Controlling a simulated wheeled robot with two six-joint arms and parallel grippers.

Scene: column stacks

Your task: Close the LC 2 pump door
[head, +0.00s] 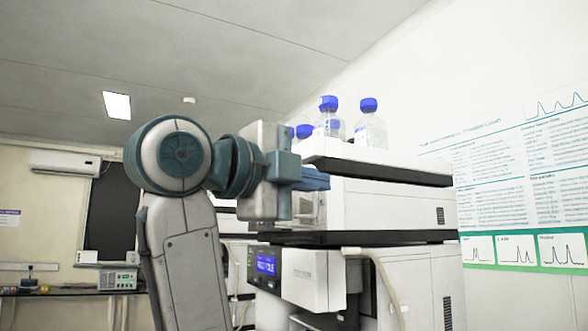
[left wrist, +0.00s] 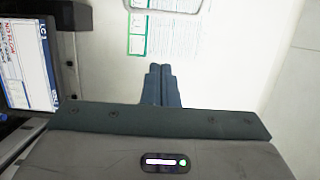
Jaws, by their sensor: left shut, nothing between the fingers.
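A tall white instrument stack with dark bands between its modules stands at centre right in the head view. Its upper module (head: 385,205), just under the bottle tray, is partly covered by my left gripper (head: 318,179). That gripper is shut and empty, in front of the module's face. A small pale framed part (head: 307,208) shows just below and behind the gripper; I cannot tell whether it is the pump door or how far it stands open. In the left wrist view the closed fingers (left wrist: 160,72) point at a pale surface with a rounded frame (left wrist: 166,10) beyond the tips.
Blue-capped bottles (head: 370,128) stand in the white tray (head: 385,156) on top. A lower module has a blue display (head: 266,263) and a pale tube (head: 385,275). A lit screen (left wrist: 28,60) is at left in the wrist view. A poster (head: 515,185) hangs at right.

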